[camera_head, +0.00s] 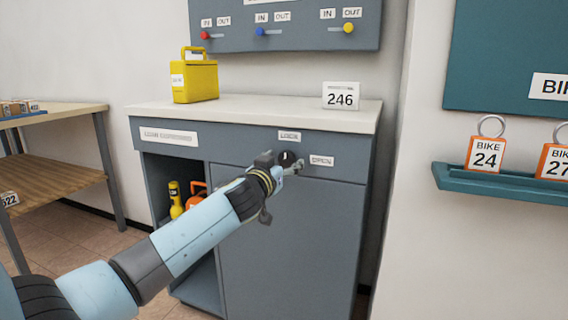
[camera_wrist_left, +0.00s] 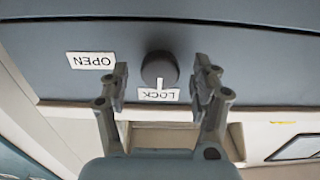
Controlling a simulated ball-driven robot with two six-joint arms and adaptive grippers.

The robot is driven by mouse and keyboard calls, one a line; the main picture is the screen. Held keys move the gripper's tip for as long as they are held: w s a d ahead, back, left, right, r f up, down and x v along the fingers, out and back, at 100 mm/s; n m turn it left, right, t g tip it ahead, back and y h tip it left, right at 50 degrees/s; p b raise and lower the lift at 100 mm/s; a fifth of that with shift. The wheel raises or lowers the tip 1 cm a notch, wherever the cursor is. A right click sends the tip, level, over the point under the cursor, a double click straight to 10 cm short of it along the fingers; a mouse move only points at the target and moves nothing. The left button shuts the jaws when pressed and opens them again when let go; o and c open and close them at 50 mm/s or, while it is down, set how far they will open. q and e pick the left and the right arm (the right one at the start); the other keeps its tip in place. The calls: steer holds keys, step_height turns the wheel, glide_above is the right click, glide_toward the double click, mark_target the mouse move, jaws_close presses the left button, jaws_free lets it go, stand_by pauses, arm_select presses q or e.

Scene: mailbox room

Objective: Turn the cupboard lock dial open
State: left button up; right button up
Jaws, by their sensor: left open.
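The black lock dial (camera_head: 286,157) is on the upper front of the grey cupboard (camera_head: 290,240). The LOCK label (camera_head: 289,136) is above it and the OPEN label (camera_head: 321,161) is to its right. In the left wrist view, which is upside down, the dial (camera_wrist_left: 160,68) has a white mark pointing at the LOCK label (camera_wrist_left: 158,95); the OPEN label (camera_wrist_left: 91,60) is to the left. My left gripper (camera_head: 283,166) is open in front of the dial. Its fingers (camera_wrist_left: 161,80) flank the dial with a gap on each side. My right gripper is out of view.
A yellow box (camera_head: 194,79) and a 246 sign (camera_head: 341,96) stand on the cupboard top. The cupboard's open left bay holds a yellow bottle (camera_head: 175,200) and an orange item. A teal shelf with bike tags (camera_head: 486,152) is on the right wall. A wooden table (camera_head: 60,112) stands left.

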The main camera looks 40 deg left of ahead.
arm_select(q)
steer(key=shift+w, duration=0.25)
steer(key=c, duration=1.2)
steer(key=shift+o, duration=0.2)
